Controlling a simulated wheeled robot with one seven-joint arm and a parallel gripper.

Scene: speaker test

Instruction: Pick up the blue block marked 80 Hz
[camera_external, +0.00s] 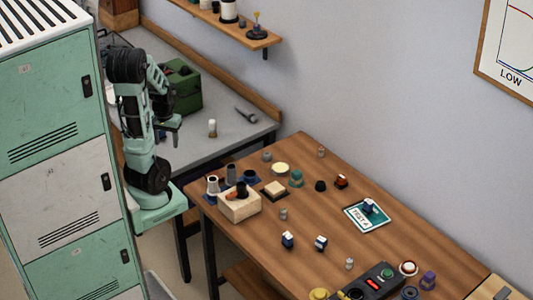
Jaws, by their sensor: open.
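Three small blue-and-white blocks show on the wooden table: a front-left block (288,239), a second block (321,242) just right of it, and a third block (369,205) on a teal card marked TEST A (356,222). Their markings are too small to read, so I cannot tell which one is 80 Hz. My gripper (172,139) is open, hanging near my folded arm at the left, by the grey bench. It is well away from all three blocks and appears empty.
A wooden box (239,207) and dark cylinders stand at the table's left end. A black control box (369,284) with red and green lights is at the front. Small knobs and pieces are scattered between. Green lockers (50,115) stand left of my arm.

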